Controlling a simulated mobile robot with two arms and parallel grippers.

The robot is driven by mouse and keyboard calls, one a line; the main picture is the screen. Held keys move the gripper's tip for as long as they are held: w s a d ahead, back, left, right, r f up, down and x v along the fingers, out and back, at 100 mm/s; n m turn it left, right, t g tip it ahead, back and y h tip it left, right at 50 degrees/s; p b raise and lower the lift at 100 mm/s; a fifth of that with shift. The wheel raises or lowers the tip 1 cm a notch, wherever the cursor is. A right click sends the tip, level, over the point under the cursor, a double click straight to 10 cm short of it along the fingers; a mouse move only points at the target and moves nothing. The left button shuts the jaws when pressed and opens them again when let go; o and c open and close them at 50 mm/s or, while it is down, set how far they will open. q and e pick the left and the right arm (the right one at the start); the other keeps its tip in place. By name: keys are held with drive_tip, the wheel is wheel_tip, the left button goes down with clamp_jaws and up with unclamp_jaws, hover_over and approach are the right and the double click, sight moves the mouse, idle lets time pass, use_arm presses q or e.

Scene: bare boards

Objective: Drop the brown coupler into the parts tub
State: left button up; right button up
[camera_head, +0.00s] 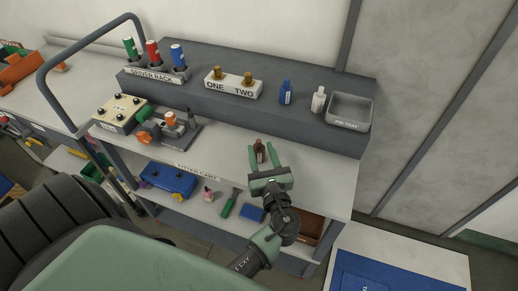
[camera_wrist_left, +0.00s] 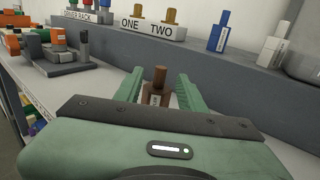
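The brown coupler (camera_head: 260,151) stands upright on the cart's light top, in front of the grey raised shelf. It also shows in the left wrist view (camera_wrist_left: 158,88), a small brown cylinder with a pale label and narrower top. My left gripper (camera_head: 266,160) has its green fingers spread on either side of the coupler. In the left wrist view a gap shows on both sides, so the fingers (camera_wrist_left: 158,92) look open and not touching it. My right gripper is not in view. I cannot read a parts tub label on anything.
The raised shelf holds a driver rack (camera_head: 152,74), a ONE/TWO block (camera_head: 233,86), blue and white bottles (camera_head: 318,101) and a pin tray (camera_head: 349,112). A lower shelf holds a blue container (camera_head: 168,180) and a brown box (camera_head: 311,230). A blue panel (camera_head: 375,277) lies lower right.

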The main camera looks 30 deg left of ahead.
sight(259, 145)
use_arm(q)
drive_tip(key=x, duration=0.3)
drive_tip(key=shift+w+a+r+p, duration=0.1)
drive_tip(key=shift+w+a+p, duration=0.1)
drive_tip(key=shift+p, duration=0.1)
clamp_jaws()
